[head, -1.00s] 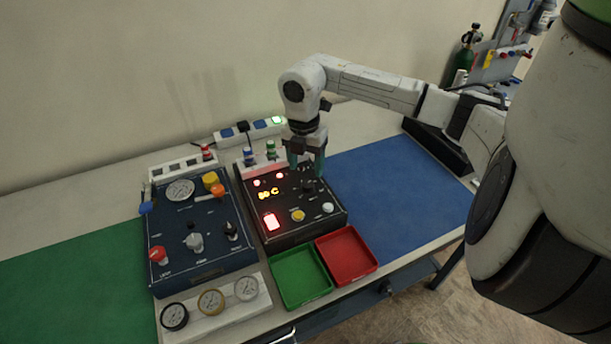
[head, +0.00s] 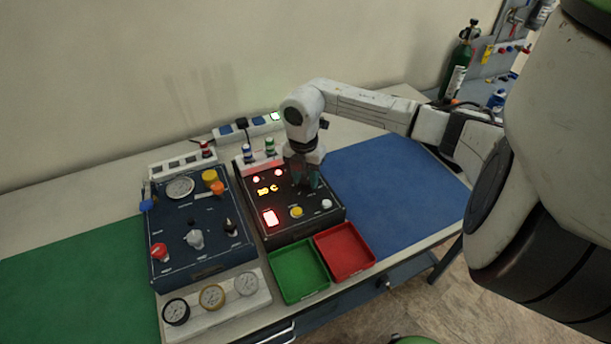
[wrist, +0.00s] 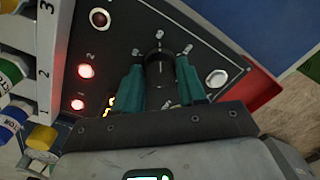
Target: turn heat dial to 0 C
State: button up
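The black heat dial (wrist: 157,62) stands on the dark control box (head: 290,226), between my two teal fingers in the wrist view. My gripper (wrist: 160,80) is down at the panel and looks shut on the dial, with one finger along each side. In the head view my gripper (head: 305,183) hides the dial. The lit yellow display (head: 267,190) on the box appears to read about 20 C, but its digits are blurred. In the wrist view my finger and gripper body cover most of this display.
A blue panel box (head: 198,262) with knobs stands to the left. Green (head: 298,272) and red (head: 345,251) trays sit in front of the control box. Bottle-like coloured parts (wrist: 14,104) stand close to my gripper. The blue mat (head: 400,190) is clear.

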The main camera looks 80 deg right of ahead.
jog(key=c, duration=0.6)
